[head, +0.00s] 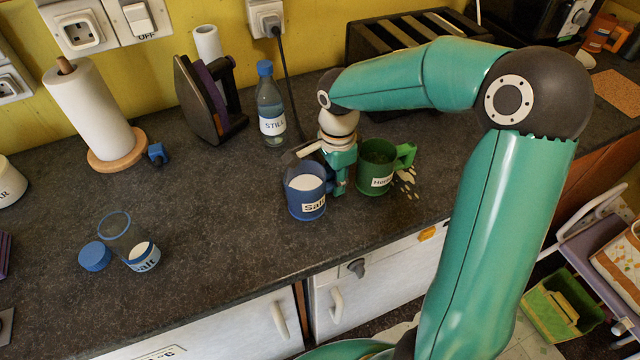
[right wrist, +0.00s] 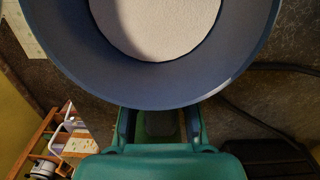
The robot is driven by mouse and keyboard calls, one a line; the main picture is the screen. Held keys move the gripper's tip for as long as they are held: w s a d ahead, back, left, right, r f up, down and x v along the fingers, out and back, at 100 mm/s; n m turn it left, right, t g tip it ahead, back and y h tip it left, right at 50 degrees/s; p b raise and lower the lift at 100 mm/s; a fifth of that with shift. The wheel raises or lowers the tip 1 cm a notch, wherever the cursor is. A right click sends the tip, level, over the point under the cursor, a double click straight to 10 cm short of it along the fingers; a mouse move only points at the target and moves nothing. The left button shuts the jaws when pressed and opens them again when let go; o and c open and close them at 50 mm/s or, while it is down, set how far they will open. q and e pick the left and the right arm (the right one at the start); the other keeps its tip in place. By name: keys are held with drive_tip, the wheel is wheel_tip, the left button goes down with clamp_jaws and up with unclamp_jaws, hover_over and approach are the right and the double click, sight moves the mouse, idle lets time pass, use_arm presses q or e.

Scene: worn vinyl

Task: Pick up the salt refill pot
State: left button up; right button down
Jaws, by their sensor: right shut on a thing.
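The salt refill pot (head: 306,203) is a blue mug-like pot with a "Salt" label and white contents. In the head view it is upright near the middle of the worktop. My right gripper (head: 340,172) reaches down at its right side and is shut on it; the exact grip, likely at its handle, is partly hidden. In the right wrist view the pot's blue rim (right wrist: 165,95) fills the top, just beyond the fingers (right wrist: 158,125). I cannot tell whether the pot touches the worktop. A clear jar labelled salt (head: 143,258) sits at front left, its blue lid (head: 95,257) beside it.
A green labelled pot (head: 376,185) stands close to the right of my gripper, with pale spots on the worktop beside it. Behind are a water bottle (head: 270,110), an iron (head: 205,105), a paper roll (head: 92,110) and a black toaster (head: 400,35). The worktop's front left is mostly clear.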

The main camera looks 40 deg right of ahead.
drive_tip(key=shift+r, duration=0.2)
idle(0.4)
wheel_tip(320, 180, up, 20)
drive_tip(key=shift+p, duration=0.35)
drive_tip(key=shift+f, duration=0.15)
idle(1.5)
